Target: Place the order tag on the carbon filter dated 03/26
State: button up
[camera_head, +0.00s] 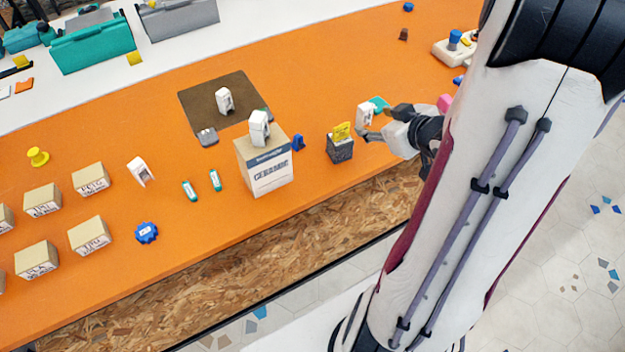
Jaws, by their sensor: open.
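My gripper (377,123) is open at the right of the orange table, its fingers pointing left. A small white upright piece with a dark marking (364,115) stands just off the fingertips; I cannot tell if they touch it. Similar white pieces stand on the brown mat (225,99), on top of the white-and-tan box (259,128) and on the table at left (140,170). Which of these is the order tag or a carbon filter I cannot tell. No 03/26 date is readable. A dark speckled cube (340,149) with a yellow piece (341,132) on top stands left of my gripper.
The printed white-and-tan box (270,178) stands mid-table, near the front edge. Several tan labelled boxes (90,235) stand at left, near a blue knobbed piece (146,232). The brown mat (190,98) lies behind. A teal item (379,103) is close to my gripper.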

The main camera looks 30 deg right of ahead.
jog(key=s+a+r+m+g+h, duration=0.25)
jog(key=a+r, duration=0.35)
jog(key=r, duration=0.4)
jog(key=s+a+r+g+y, duration=0.1)
jog(key=s+a+y, duration=0.1)
jog(key=s+a, duration=0.4)
jog(key=s+a+r+g+y, duration=0.1)
jog(key=s+a, duration=0.6)
jog(key=a, duration=0.7)
jog(key=shift+r+y, duration=0.35)
jog(key=shift+r, duration=0.45)
jog(key=shift+s+d+n+g, duration=0.1)
jog(key=shift+n+g, duration=0.15)
